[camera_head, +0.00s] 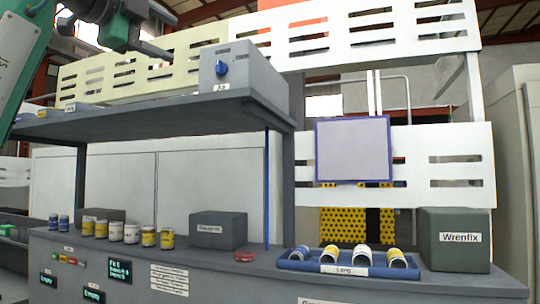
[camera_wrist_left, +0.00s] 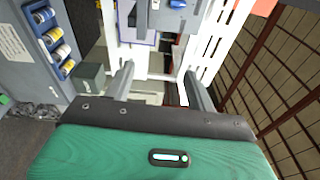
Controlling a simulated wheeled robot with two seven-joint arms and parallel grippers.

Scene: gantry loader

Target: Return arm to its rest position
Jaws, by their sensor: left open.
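My left arm comes in at the upper left of the head view. Its gripper (camera_head: 150,48) is raised above the dark shelf (camera_head: 150,118), left of the grey box with a blue knob (camera_head: 232,75). In the left wrist view the two fingers of the left gripper (camera_wrist_left: 160,86) stand apart with nothing between them. My right gripper is in neither view.
A blue tray (camera_head: 335,269) of several cans lies on the counter, left of the Wrenfix box (camera_head: 455,240). More cans (camera_head: 131,233) and a dark box (camera_head: 218,231) stand left. The blue-framed panel (camera_head: 353,150) hangs behind.

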